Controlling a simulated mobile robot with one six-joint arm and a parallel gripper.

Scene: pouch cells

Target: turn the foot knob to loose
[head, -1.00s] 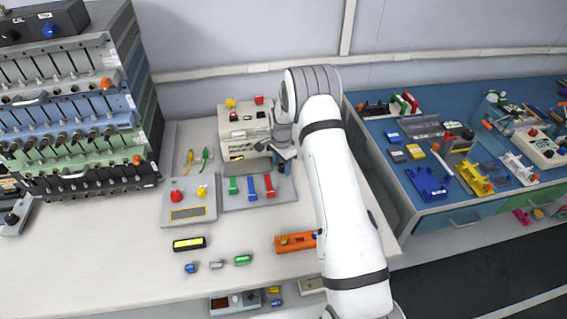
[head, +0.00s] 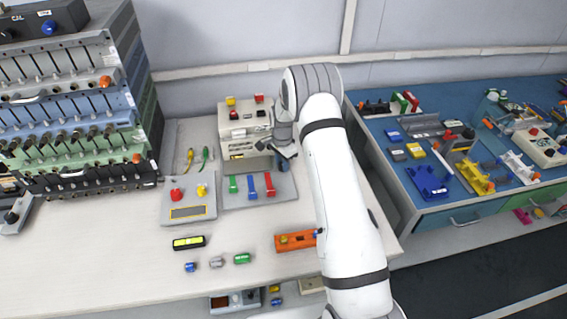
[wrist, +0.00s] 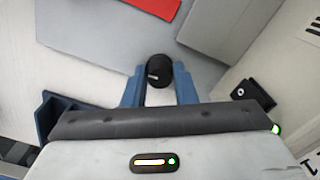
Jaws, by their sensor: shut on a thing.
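In the wrist view, the black round foot knob (wrist: 158,71) with a small light mark on its top sits between the two blue fingers of my gripper (wrist: 159,80). The fingers are shut on it, one on each side. In the head view my gripper (head: 285,152) is at the right side of the cream machine (head: 236,122), low down by the grey plate; the knob is hidden there behind my arm.
A grey plate (head: 262,202) with green, blue and red handles lies in front of the machine. A grey panel (head: 172,213) with red and yellow knobs is left of it. An orange level-like block (head: 292,241) lies nearer the table's front edge.

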